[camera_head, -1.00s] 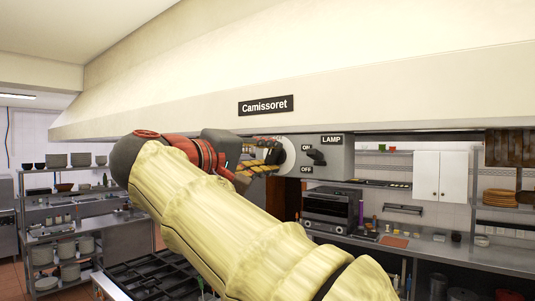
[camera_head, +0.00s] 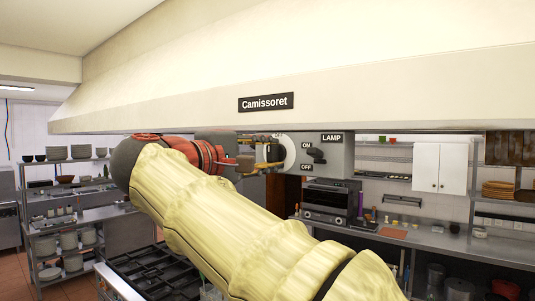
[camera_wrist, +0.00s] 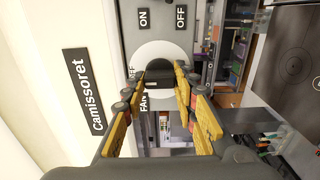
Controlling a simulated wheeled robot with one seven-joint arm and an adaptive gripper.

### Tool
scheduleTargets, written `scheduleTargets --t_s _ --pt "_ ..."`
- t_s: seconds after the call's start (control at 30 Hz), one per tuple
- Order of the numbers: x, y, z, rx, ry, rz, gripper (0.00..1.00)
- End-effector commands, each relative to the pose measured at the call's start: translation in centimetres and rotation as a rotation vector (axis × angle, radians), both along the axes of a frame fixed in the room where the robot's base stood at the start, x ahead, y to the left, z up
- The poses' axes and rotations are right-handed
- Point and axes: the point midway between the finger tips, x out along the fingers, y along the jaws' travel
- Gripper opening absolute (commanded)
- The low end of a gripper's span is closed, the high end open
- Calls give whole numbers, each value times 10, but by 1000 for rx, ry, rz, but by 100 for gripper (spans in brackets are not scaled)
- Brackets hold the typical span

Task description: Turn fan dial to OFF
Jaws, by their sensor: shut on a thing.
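The fan dial is a black knob (camera_wrist: 158,72) on a white round plate (camera_wrist: 165,52), set in the grey control panel (camera_wrist: 156,18) under the hood. In the head view the white plate (camera_head: 290,152) shows at the panel's left end, with its knob hidden behind my fingers. My gripper (camera_head: 270,153) reaches it from the left. In the wrist view my gripper's yellow-padded fingers (camera_wrist: 161,77) are on either side of the black knob and shut on it. The FAN label (camera_wrist: 144,103) is partly covered by a finger, so the dial's exact setting is unclear.
The lamp switch (camera_head: 316,154), with ON and OFF labels, sits just right of the dial. The hood (camera_head: 400,85) with its Camissoret sign (camera_head: 266,103) is directly above. A black grate (camera_head: 150,270) lies below my arm.

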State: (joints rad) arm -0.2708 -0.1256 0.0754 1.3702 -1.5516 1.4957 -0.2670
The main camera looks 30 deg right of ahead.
Motion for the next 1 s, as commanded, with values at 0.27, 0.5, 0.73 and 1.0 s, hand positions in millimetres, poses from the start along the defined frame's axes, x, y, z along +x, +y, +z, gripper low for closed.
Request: scheduleTargets --t_s 0.27,0.5,0.73,1.0 --pt "1 0 -2 0 3 0 31" --pt "0 0 -1 1 1 0 44" --pt "0 0 0 0 0 0 47" --pt "-3 11 0 0 0 3 47"
